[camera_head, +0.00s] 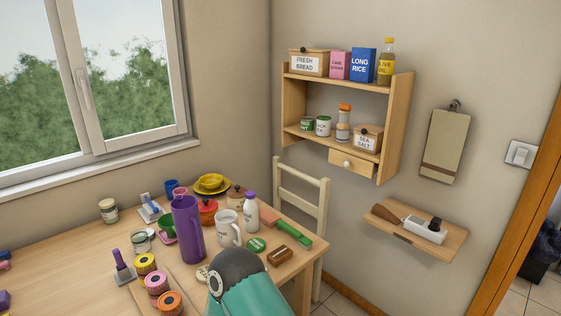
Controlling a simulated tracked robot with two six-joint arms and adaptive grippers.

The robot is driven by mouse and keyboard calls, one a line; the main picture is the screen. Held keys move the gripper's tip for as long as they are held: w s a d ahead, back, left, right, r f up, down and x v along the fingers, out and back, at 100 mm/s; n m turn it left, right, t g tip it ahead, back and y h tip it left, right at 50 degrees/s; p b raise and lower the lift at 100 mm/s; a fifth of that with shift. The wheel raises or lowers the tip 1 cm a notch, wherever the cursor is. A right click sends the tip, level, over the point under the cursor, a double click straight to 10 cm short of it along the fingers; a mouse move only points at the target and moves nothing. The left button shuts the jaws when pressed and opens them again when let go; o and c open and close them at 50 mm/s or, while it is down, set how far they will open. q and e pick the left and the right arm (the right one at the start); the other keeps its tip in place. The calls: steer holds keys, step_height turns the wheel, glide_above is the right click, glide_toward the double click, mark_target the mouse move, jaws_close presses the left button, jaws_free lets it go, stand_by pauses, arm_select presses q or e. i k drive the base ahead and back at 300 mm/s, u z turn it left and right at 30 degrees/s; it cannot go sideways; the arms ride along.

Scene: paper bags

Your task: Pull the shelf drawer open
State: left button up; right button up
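The wooden wall shelf (396,110) hangs on the right wall near the room's corner. Its small drawer (365,167) sits under the lower board, toward the right side. The drawer front has a pale round knob (347,164) and looks shut; no opening shows around it. Neither of my grippers is in the picture, and nothing touches the drawer or its knob.
A cream chair (322,200) stands below the shelf, beside the crowded wooden table (60,270). A small wall ledge (455,243) holds a power strip to the lower right. A hanging board (445,145) is right of the shelf. The air before the drawer looks clear.

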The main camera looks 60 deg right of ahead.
mark_target(361, 166)
steer(key=z, duration=0.4)
steer(key=i, duration=0.15)
steer(key=u, duration=1.45)
steer(key=k, duration=2.05)
steer(key=u, duration=1.7)
steer(key=i, duration=0.1)
steer(key=z, duration=3.4)
steer(key=i, duration=1.25)
